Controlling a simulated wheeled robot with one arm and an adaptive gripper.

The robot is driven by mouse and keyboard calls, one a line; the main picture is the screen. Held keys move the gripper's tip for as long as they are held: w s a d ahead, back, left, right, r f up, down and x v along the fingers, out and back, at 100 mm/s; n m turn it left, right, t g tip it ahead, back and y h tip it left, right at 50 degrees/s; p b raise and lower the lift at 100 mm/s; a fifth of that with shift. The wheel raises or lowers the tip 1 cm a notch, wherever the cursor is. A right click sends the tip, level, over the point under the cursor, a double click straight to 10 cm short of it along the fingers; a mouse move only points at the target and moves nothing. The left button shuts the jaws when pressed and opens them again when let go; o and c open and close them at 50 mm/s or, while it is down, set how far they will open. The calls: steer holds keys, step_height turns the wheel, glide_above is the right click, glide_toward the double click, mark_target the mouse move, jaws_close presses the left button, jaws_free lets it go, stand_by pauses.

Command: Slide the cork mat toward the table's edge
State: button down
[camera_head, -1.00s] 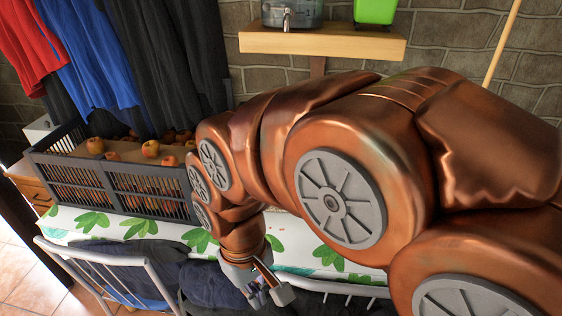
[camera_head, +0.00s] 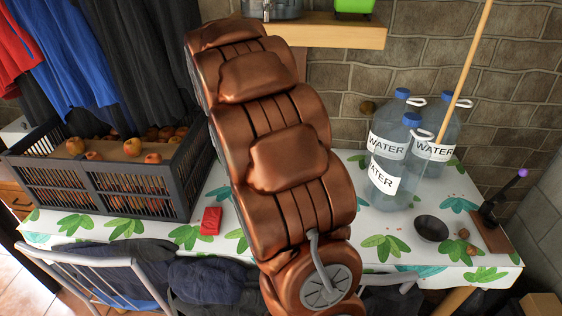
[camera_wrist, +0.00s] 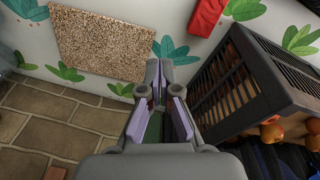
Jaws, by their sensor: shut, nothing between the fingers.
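The cork mat (camera_wrist: 100,45) is a flat, speckled brown rectangle. In the wrist view it lies on the leaf-patterned tablecloth, close to the table edge that borders the stone wall. In the head view it does not show; my arm covers the middle of the table. My gripper (camera_wrist: 158,80) is shut and empty in the wrist view. Its fingertips show just beside the mat's right corner, apparently above the table; I cannot tell the exact height. The gripper is hidden in the head view.
A dark crate of apples (camera_head: 140,188) stands left on the table (camera_head: 385,225); it is close right of my gripper in the wrist view (camera_wrist: 240,90). A red box (camera_head: 211,221) lies nearby. Water bottles (camera_head: 411,165), a dark bowl (camera_head: 431,228) and a chair (camera_head: 95,255) also show.

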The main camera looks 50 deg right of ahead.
steer(key=w+d+f+m+t+h, duration=0.1)
steer(key=w+d+f, duration=0.35)
steer(key=d, duration=0.55)
steer(key=w+d+f+m, duration=0.25)
steer(key=d+f, duration=0.25)
steer(key=d, duration=0.6)
steer(key=w+d+f+m+t+h, duration=0.1)
steer(key=w+d+f, duration=0.3)
steer(key=d, duration=0.6)
steer(key=shift+n, duration=0.25)
steer(key=shift+p+x, duration=1.1)
steer(key=shift+x, duration=3.35)
steer(key=shift+f, duration=0.65)
steer(key=shift+s+a+r+p, duration=0.1)
steer(key=shift+a+r+p, duration=0.15)
steer(key=shift+p, duration=0.1)
steer(key=shift+s+a+f, duration=0.2)
steer(key=shift+s+a, duration=0.1)
steer(key=shift+s+a+r+p, duration=0.15)
steer(key=shift+s+a+p, duration=0.45)
steer(key=shift+a+p, duration=0.05)
steer(key=shift+s+a, duration=0.25)
steer(key=shift+a, duration=0.1)
